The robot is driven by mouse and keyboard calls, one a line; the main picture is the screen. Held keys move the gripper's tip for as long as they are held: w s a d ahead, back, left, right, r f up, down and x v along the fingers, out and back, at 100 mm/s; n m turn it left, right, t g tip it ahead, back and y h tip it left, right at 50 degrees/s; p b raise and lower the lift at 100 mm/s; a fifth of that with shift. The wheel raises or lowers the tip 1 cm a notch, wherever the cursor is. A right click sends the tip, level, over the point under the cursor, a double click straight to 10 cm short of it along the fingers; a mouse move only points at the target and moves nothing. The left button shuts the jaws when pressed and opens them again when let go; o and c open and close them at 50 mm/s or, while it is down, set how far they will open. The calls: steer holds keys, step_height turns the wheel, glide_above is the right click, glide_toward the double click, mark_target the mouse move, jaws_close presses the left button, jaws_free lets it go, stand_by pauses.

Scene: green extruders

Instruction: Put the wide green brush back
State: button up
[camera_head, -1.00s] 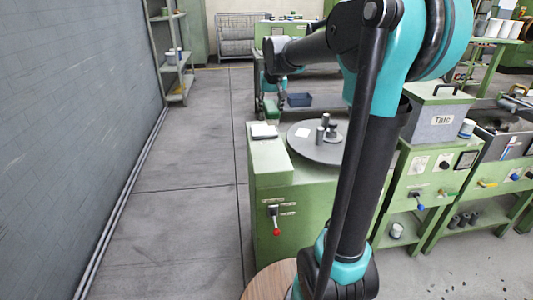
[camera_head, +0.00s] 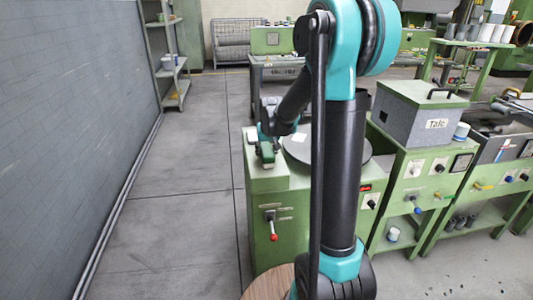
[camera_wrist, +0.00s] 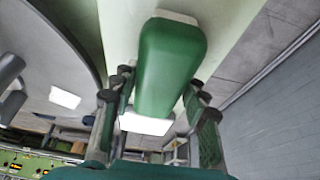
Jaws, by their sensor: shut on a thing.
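The wide green brush (camera_wrist: 168,65) is between the fingers of my gripper (camera_wrist: 160,80) in the wrist view. In the head view the brush (camera_head: 266,152) is at the left part of the green cabinet top (camera_head: 270,180), below my gripper (camera_head: 266,138). My gripper is shut on it. I cannot tell whether the brush touches the surface under it.
A round grey turntable (camera_head: 298,152) with a white square lies just right of the brush; my arm hides much of it. A grey Talc box (camera_head: 420,112) stands further right. The floor aisle (camera_head: 195,190) on the left is clear up to the grey wall.

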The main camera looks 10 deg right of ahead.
steer(key=shift+f, duration=0.15)
steer(key=o, duration=1.2)
steer(key=shift+f, duration=0.1)
steer(key=v, duration=1.2)
steer(key=s+d+f, duration=0.2)
steer(key=s+f, duration=0.6)
steer(key=s, duration=0.5)
steer(key=s+d+f, duration=0.2)
steer(key=s+f, duration=0.6)
steer(key=s, duration=0.5)
steer(key=shift+f, duration=0.25)
